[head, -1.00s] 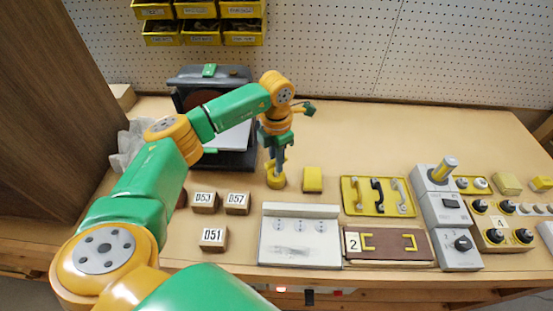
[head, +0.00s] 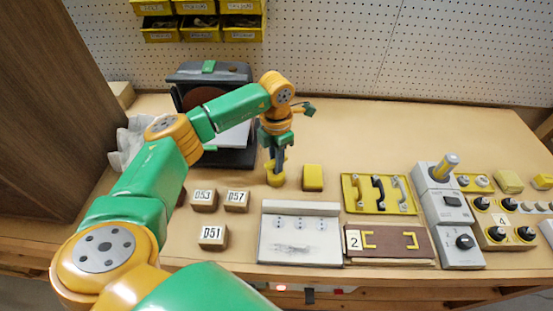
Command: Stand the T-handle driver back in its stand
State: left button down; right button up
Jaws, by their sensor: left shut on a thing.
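My left gripper (head: 277,164) points down over a small round yellow stand (head: 276,180) in the middle of the bench. It is shut on the T-handle driver, of which only a little yellow (head: 269,166) shows beside the fingers. The fingers and wrist hide most of the driver, and its tip cannot be made out. The driver is directly above or in the stand; I cannot tell whether it is seated. My right gripper is not in view.
A yellow block (head: 313,178) stands close right of the stand. Numbered wooden blocks (head: 237,201) lie to the front left, a white panel (head: 300,210) in front. A dark machine (head: 240,158) is behind left. The bench behind right is clear.

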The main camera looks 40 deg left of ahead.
pick_arm(q)
jog(key=shift+f, duration=0.2)
jog(key=shift+c, duration=2.4)
grip_release()
jog(key=shift+r, duration=0.1)
notch_tip(320, 180, up, 7)
jog(key=p, duration=0.6)
